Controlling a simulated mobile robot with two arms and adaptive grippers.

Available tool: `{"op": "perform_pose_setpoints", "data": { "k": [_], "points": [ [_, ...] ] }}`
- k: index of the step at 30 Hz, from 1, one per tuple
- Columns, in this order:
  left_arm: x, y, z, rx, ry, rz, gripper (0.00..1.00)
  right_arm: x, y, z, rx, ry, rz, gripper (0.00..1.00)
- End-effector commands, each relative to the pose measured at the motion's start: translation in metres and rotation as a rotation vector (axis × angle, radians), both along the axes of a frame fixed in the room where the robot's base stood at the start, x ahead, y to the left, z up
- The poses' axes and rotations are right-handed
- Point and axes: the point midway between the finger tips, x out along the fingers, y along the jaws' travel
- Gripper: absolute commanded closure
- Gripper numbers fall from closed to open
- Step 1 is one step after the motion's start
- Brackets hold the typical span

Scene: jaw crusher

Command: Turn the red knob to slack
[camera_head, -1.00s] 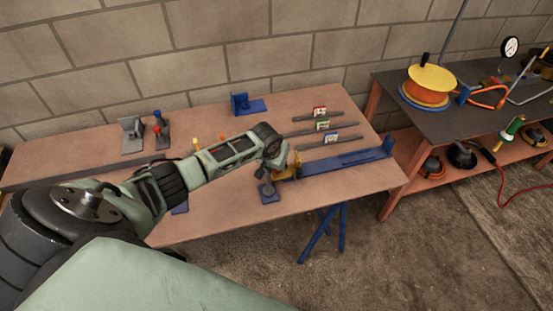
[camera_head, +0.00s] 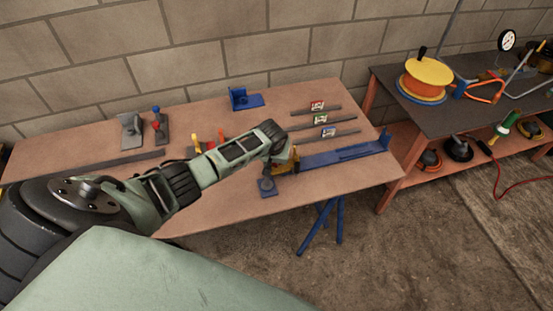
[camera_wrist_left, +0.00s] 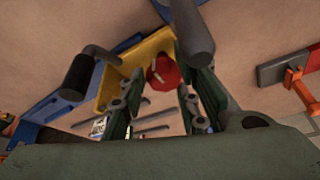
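The red knob (camera_wrist_left: 163,73) shows in the left wrist view against a yellow bracket (camera_wrist_left: 140,57). My left gripper (camera_wrist_left: 148,80) has its green fingers apart, one on each side of the knob. A gap shows on the knob's left; the right finger looks close to it, and contact is unclear. In the head view my left gripper (camera_head: 283,160) is over the yellow part (camera_head: 293,165) at the left end of the blue rail (camera_head: 345,153); the knob is hidden there. My right gripper is not in view.
Labelled grey bars (camera_head: 320,123) lie behind the blue rail. A blue bracket (camera_head: 245,99), a grey block (camera_head: 131,131) and small red-topped parts (camera_head: 158,122) stand farther back and left on the bench (camera_head: 210,210). A second table (camera_head: 440,110) holds an orange-yellow reel (camera_head: 426,78).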

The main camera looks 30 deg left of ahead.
Motion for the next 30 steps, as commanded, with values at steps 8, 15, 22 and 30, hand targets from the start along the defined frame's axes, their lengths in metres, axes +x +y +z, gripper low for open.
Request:
{"op": "perform_pose_setpoints", "data": {
  "k": [8,15,22,30],
  "points": [
    [-0.005,-0.003,-0.005,-0.004,0.013,-0.002,0.59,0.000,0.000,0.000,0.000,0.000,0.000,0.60],
    [-0.003,-0.002,0.001,-0.002,0.006,-0.002,0.59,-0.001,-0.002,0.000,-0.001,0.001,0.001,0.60],
    [-0.011,-0.005,0.022,-0.001,0.004,-0.003,0.59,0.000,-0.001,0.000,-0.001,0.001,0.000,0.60],
    [-0.027,-0.012,0.063,-0.002,0.007,-0.003,0.59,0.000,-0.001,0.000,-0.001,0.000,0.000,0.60]
  ]
}}
